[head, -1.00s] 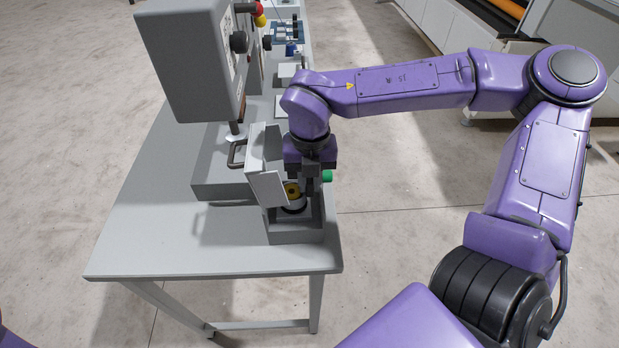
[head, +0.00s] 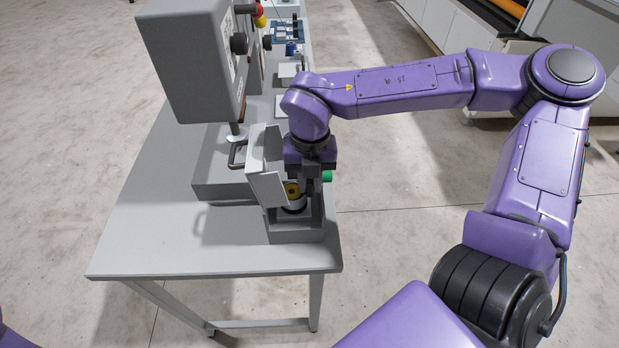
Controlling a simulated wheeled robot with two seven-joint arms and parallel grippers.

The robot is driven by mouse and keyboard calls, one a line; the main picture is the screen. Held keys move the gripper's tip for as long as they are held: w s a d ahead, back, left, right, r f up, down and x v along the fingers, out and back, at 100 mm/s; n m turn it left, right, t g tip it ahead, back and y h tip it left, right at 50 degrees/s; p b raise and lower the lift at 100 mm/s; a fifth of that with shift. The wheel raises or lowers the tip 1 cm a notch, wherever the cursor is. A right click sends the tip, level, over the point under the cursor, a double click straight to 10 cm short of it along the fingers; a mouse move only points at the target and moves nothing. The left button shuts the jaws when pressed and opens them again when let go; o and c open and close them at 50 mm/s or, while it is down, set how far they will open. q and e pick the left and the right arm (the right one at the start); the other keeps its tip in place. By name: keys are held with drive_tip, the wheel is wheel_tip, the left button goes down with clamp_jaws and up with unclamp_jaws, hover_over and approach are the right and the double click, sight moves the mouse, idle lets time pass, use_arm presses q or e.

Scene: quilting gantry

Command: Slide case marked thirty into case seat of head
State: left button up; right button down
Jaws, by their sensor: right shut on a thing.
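The grey head (head: 188,60) stands over the table, with a grey plate-like flap (head: 264,170) open on its near side. A small round part with a yellow face (head: 292,190) and a pale rim shows between the flap and my right gripper (head: 307,185). I take it for the case, but cannot read any mark on it. My right gripper points down and is shut on this part, just above a grey block with an opening (head: 295,232). The case seat itself cannot be made out. My left gripper is out of view.
The grey table (head: 160,240) has bare room at its front left. A green knob (head: 327,176) sits right beside my gripper. A dark handle (head: 236,155) is left of the flap. Several small items (head: 289,45) lie farther back along the table.

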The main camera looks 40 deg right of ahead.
drive_tip(key=shift+f+b, duration=0.85)
drive_tip(key=shift+f, duration=0.6)
drive_tip(key=c, duration=0.9)
unclamp_jaws()
drive_tip(key=shift+w, duration=0.1)
drive_tip(key=shift+c, duration=0.2)
drive_tip(key=shift+w+a, duration=0.1)
drive_tip(key=shift+a, duration=0.1)
drive_tip(key=shift+d, duration=0.15)
